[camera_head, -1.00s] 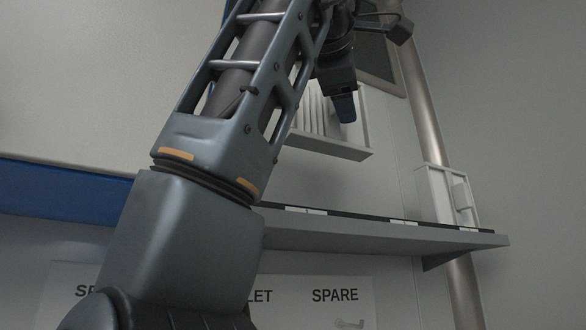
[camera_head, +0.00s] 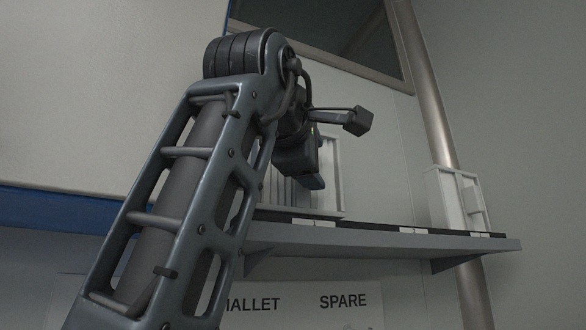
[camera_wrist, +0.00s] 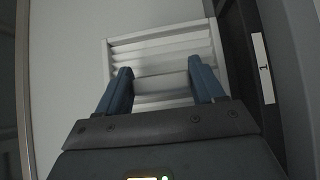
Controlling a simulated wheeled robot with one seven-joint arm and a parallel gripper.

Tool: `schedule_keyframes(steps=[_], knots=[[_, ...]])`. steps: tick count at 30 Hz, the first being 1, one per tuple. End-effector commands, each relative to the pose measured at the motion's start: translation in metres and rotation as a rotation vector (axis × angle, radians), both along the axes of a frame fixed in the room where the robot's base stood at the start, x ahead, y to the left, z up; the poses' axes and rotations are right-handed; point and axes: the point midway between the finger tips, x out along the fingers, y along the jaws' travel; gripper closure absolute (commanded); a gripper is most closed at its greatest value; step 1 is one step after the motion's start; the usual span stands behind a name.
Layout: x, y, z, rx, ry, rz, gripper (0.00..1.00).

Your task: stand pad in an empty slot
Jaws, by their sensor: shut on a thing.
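My gripper (camera_head: 315,183) points down in front of the rack. In the wrist view my gripper (camera_wrist: 162,82) has its two blue fingers apart, shut on a pale pad (camera_wrist: 174,86) between them. The pad blends with the slats, so its edges are hard to tell. I cannot tell whether it touches the rack or which slots are empty.
A grey shelf (camera_head: 380,241) with a dark strip and white tags runs below the rack. A white holder (camera_head: 444,204) stands at its right end near a metal pole (camera_head: 425,90). A label sheet reading MALLET and SPARE (camera_head: 300,303) is below. A dark strip (camera_wrist: 243,60) flanks the rack.

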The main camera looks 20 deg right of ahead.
Motion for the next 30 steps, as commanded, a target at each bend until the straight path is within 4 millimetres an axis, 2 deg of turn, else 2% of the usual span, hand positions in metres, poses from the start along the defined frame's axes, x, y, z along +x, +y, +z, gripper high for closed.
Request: schedule_keyframes(steps=[19,20,27,30], knots=[[0.0,-0.001,-0.012,0.0,-0.001,0.0,0.75],[0.0,-0.001,-0.012,0.001,-0.001,0.0,0.29],[0.0,0.0,-0.011,0.0,0.0,0.0,0.07],[0.0,0.0,-0.011,0.0,0.0,0.0,0.07]])
